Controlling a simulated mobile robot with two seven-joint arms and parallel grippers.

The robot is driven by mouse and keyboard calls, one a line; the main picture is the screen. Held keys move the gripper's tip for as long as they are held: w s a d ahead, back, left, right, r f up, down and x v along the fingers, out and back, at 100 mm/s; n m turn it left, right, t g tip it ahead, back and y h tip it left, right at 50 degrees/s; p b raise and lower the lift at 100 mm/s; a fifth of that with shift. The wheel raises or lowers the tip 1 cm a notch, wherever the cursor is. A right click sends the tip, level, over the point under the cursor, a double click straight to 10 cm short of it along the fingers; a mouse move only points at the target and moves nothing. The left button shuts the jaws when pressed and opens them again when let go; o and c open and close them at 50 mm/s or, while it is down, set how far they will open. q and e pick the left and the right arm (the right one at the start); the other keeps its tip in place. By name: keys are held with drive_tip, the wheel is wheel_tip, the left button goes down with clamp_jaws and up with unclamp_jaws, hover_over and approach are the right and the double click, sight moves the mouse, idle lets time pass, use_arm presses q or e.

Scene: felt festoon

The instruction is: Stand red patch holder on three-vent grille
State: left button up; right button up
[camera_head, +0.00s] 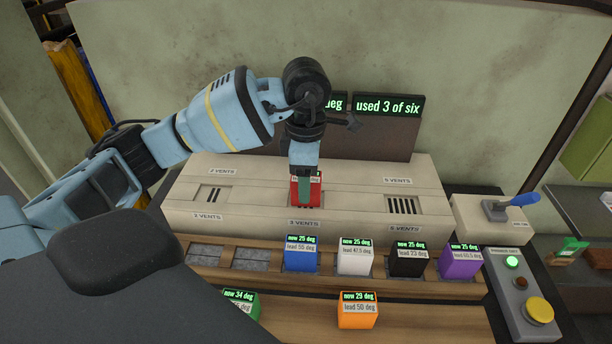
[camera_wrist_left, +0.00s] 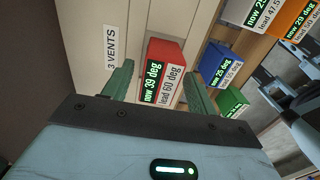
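The red patch holder (camera_head: 316,190) is at the three-vent grille, behind the "3 VENTS" label (camera_head: 304,223), and covers most of that grille. It looks upright; whether its base is fully seated is hidden. My right gripper is not in view.
Blue (camera_head: 300,257), white (camera_head: 354,258), black (camera_head: 407,261) and purple (camera_head: 459,263) holders stand in the front rack (camera_head: 190,272). Green (camera_head: 240,304) and orange (camera_head: 357,312) holders stand nearer. A lever box (camera_head: 487,225) and button panel (camera_head: 522,290) are right. A sign reads "used 3 of six" (camera_head: 388,106).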

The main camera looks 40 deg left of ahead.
use_arm(q)
wheel_tip(320, 180, up, 12)
drive_tip(key=p, duration=0.1)
drive_tip(key=shift+r+p, duration=0.15)
drive_tip(key=shift+p, duration=0.2)
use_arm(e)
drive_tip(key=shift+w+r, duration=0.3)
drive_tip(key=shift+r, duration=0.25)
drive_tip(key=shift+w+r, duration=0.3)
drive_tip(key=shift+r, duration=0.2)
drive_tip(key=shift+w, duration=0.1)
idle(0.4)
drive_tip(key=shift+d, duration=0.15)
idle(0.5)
